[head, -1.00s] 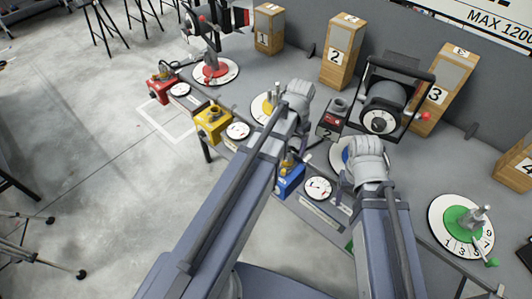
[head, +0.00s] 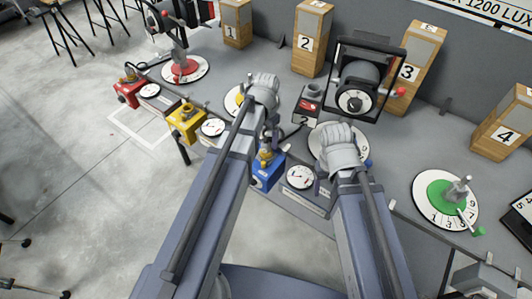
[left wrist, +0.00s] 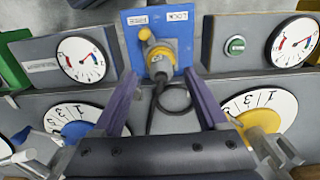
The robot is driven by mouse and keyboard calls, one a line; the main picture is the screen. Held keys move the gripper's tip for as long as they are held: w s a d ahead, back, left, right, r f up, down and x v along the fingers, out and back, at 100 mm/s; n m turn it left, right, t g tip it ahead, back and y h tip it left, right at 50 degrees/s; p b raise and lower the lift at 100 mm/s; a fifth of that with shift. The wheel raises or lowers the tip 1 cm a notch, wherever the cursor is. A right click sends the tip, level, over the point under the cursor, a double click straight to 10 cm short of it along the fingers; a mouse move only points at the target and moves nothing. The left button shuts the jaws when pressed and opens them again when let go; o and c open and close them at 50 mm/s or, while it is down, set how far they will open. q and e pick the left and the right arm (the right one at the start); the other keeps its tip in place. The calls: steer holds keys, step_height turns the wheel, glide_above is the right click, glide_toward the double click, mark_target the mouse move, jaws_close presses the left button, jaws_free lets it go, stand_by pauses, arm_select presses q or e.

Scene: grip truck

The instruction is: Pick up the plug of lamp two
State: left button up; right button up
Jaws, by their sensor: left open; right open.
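The blue socket box (head: 268,172) sits at the front edge of the bench, with a yellow and grey plug (head: 265,155) standing in it. In the left wrist view the plug (left wrist: 160,62) is seated in the blue box (left wrist: 153,20) below a yellow knob, and a black cable loops down from it. A cable by the base marked 2 (head: 306,105) leads towards this box. My left gripper (left wrist: 161,76) is open, its purple fingers on either side of the plug, with gaps visible. My right gripper (head: 320,182) is open beside the blue dial, its fingers mostly hidden by the hand.
Yellow (head: 186,122) and red (head: 128,92) socket boxes stand to the left along the bench edge. The black lamp (head: 357,88) and numbered wooden blocks (head: 310,38) stand behind. A round gauge (head: 300,177) is right of the blue box. A green dial (head: 445,198) is at right.

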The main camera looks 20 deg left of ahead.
mark_target(266, 148)
arm_select(q)
steer(key=f+b, duration=0.2)
steer(key=f, duration=0.1)
steer(key=f+b, duration=0.1)
steer(key=shift+w+f+b, duration=0.25)
steer(key=shift+b, duration=0.15)
arm_select(e)
step_height(266, 148, down, 4)
steer(key=shift+f, duration=0.25)
arm_select(q)
steer(key=shift+r, duration=0.1)
arm_select(e)
steer(key=shift+r, duration=0.1)
arm_select(q)
jaws_close()
